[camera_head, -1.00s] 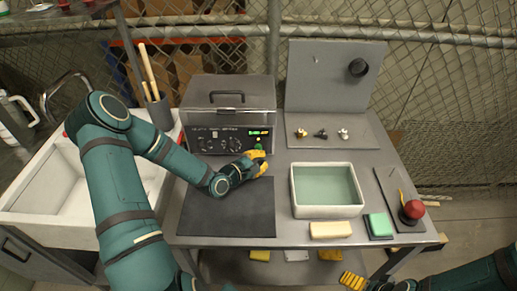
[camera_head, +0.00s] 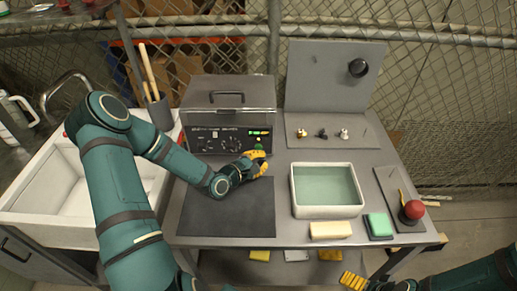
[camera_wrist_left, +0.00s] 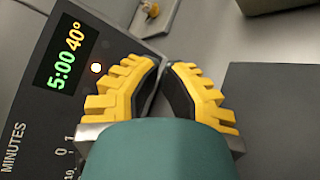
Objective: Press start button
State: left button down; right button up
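The grey ultrasonic-type machine (camera_head: 228,92) stands at the back left of the table with a dark control panel on its front. Its lit display (camera_head: 260,132) also shows in the left wrist view (camera_wrist_left: 66,58), reading 5:00 and 40°. A small round light (camera_wrist_left: 96,68) glows beside it. I cannot make out a start button in the wrist view; a small green spot (camera_head: 258,146) shows just above my fingers in the head view. My left gripper (camera_head: 260,161) is shut and empty, close to the panel's lower right; contact cannot be told. My right gripper (camera_head: 353,281) is at the bottom edge.
A white-rimmed tub of liquid (camera_head: 294,205) stands right of a dark mat (camera_head: 225,210). A cream block (camera_head: 330,230), a green sponge (camera_head: 379,224) and a red-knobbed item (camera_head: 413,209) lie along the front right. Small fittings (camera_head: 322,134) lie at the back.

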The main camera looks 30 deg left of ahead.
pick_arm(q)
jog(key=shift+w+a, duration=0.25)
jog(key=shift+w, duration=0.1)
jog(key=shift+w+a, duration=0.25)
jog(key=shift+w, duration=0.15)
dwell(0.9)
jog(key=shift+s+d, duration=0.1)
jog(key=shift+s, duration=0.05)
jog(key=shift+s+d, duration=0.4)
jog(key=shift+s, duration=0.2)
dwell(0.3)
jog(key=shift+s+d+p, duration=0.15)
jog(key=shift+s+d, duration=0.3)
jog(key=shift+s, duration=0.25)
jog(key=shift+s+d+p, duration=0.15)
jog(key=shift+s+d, duration=0.25)
jog(key=shift+s, duration=0.35)
jog(key=shift+s+d+p, duration=0.15)
jog(key=shift+s+d, duration=0.3)
jog(key=shift+s, duration=0.25)
